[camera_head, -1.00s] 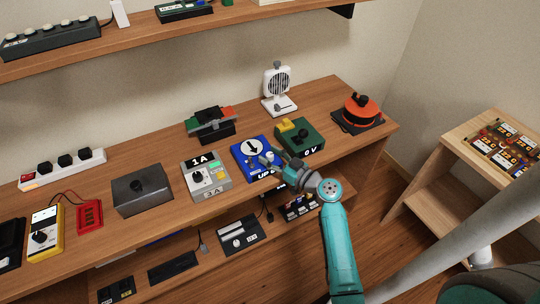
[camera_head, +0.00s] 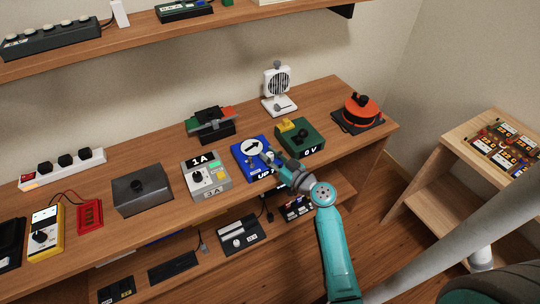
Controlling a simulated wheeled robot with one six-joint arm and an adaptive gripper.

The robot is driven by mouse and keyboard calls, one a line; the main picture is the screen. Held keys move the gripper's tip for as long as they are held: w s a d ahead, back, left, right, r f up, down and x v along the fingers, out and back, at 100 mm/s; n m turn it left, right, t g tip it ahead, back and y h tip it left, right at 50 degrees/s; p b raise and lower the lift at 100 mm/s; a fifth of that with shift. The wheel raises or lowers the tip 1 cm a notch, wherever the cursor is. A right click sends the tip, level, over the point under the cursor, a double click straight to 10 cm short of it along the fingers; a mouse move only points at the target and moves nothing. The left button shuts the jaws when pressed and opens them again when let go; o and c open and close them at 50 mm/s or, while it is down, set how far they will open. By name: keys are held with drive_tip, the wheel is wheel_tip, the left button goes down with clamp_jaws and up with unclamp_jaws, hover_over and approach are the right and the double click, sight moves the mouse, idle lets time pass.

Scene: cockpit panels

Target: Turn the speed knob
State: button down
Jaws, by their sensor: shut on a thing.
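A blue box (camera_head: 240,163) stands on the bench, with a round white dial (camera_head: 253,146) bearing a black arrow that points to the right. White lettering on its front is partly hidden by my gripper. My gripper (camera_head: 268,157) is at the box's lower right, shut on a small pale knob there. The fingers cover most of the knob. I cannot read a speed label on it.
A white fan (camera_head: 277,85) and an orange round device (camera_head: 361,109) stand further back and right. The bench front edge is below my gripper.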

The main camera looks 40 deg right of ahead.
drive_tip(key=shift+m+h, duration=1.3)
drive_tip(key=shift+h, duration=0.7)
drive_tip(key=c, duration=0.9)
unclamp_jaws()
drive_tip(key=shift+s, duration=0.1)
drive_tip(key=v, duration=1.2)
drive_tip(key=shift+r, duration=0.2)
drive_tip(key=shift+a, duration=0.15)
